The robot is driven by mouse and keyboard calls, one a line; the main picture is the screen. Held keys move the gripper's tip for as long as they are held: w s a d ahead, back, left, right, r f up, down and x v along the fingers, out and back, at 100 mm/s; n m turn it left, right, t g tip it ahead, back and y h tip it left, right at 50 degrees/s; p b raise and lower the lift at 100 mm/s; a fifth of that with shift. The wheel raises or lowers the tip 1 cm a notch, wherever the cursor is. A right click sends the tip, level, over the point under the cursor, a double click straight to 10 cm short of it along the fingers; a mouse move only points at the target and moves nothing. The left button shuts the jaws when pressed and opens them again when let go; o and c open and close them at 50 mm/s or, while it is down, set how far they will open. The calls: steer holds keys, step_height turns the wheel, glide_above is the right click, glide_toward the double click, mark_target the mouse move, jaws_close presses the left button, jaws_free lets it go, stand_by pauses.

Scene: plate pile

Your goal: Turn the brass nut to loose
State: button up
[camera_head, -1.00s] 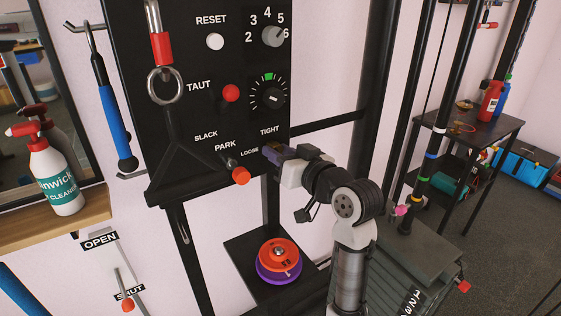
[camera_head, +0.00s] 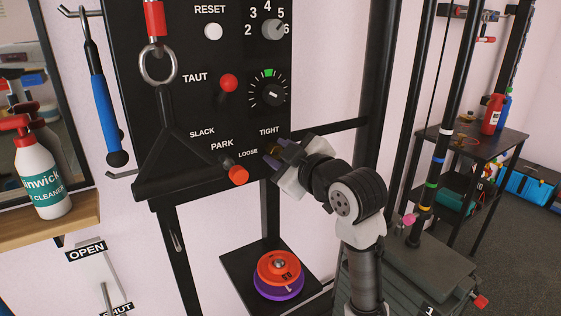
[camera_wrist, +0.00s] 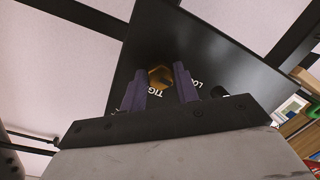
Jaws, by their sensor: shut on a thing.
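The brass nut (camera_wrist: 160,77) sits on the black panel (camera_wrist: 215,70) between the TIGHT and LOOSE labels. In the wrist view it lies between the tips of my gripper's purple fingers (camera_wrist: 160,86). In the head view my gripper (camera_head: 272,156) reaches the panel's lower right corner from the right, shut on the nut, with its hand tilted. The nut is mostly hidden there by the fingers. The LOOSE label (camera_head: 248,154) is left of the fingers and the TIGHT label (camera_head: 269,131) is above them.
An orange-red PARK knob (camera_head: 238,175) is close left of my fingers. A red TAUT knob (camera_head: 229,83) and a dial (camera_head: 268,95) are higher up. A metal ring (camera_head: 158,64) hangs at the left. Orange and purple discs (camera_head: 279,274) lie below. A black upright (camera_head: 374,70) stands right of the panel.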

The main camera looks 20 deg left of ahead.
steer(key=shift+f+n+b, duration=0.1)
steer(key=shift+n+b, duration=0.25)
steer(key=shift+n, duration=0.25)
steer(key=o, duration=1)
steer(key=shift+c, duration=0.2)
steer(key=shift+s, duration=0.1)
steer(key=b+v, duration=0.1)
steer(key=v, duration=1.2)
steer(key=shift+s+d, duration=0.25)
steer(key=shift+s, duration=0.05)
